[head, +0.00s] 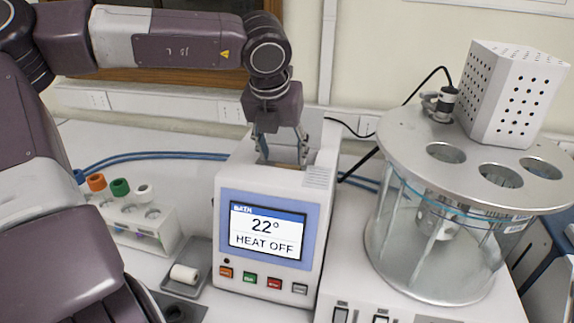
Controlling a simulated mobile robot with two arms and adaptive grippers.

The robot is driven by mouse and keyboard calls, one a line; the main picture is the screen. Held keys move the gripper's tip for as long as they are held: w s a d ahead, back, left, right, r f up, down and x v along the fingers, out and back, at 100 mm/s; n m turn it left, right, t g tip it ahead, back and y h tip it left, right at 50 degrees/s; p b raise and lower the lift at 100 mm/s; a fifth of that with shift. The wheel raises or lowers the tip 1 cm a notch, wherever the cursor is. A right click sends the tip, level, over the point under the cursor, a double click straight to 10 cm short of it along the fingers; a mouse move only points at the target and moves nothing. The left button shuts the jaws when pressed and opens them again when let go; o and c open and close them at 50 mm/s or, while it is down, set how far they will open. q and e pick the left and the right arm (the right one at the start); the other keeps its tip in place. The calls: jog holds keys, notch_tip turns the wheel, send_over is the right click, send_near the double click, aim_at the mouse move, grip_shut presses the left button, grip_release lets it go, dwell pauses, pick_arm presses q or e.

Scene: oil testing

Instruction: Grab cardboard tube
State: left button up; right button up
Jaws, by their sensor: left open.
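My left gripper (283,156) points down over the top of the white heating unit (228,194), behind its screen. Its two fingers are spread apart. A small brownish patch (285,166) shows between the fingertips at the unit's top; I cannot tell whether it is the cardboard tube or part of the unit, or whether the fingers touch it. A short off-white cylinder (184,273) lies on its side in a small grey tray (197,291), left of the unit and apart from the gripper. My right gripper is not in view.
The unit's screen (263,232) reads "22°" and "HEAT OFF". A large glass bath (400,235) with a holed metal lid (415,140) stands to the right. A white rack (157,225) with coloured caps stands at left. Blue hoses (150,156) run behind.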

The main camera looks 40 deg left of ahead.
aim_at(287, 165)
pick_arm(q)
jog(key=shift+w+f+p, duration=0.3)
jog(key=shift+w+f, duration=0.05)
jog(key=shift+f, duration=0.2)
jog(key=shift+w+f+p, duration=0.25)
jog(key=shift+w+f, duration=0.05)
jog(key=shift+f, duration=0.25)
jog(key=shift+x, duration=0.95)
jog(key=shift+r, duration=0.1)
jog(key=c, duration=0.5)
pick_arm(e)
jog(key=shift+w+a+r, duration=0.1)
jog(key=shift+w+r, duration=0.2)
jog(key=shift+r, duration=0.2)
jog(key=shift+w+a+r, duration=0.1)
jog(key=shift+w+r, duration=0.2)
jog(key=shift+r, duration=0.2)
pick_arm(q)
jog(key=shift+r, duration=0.15)
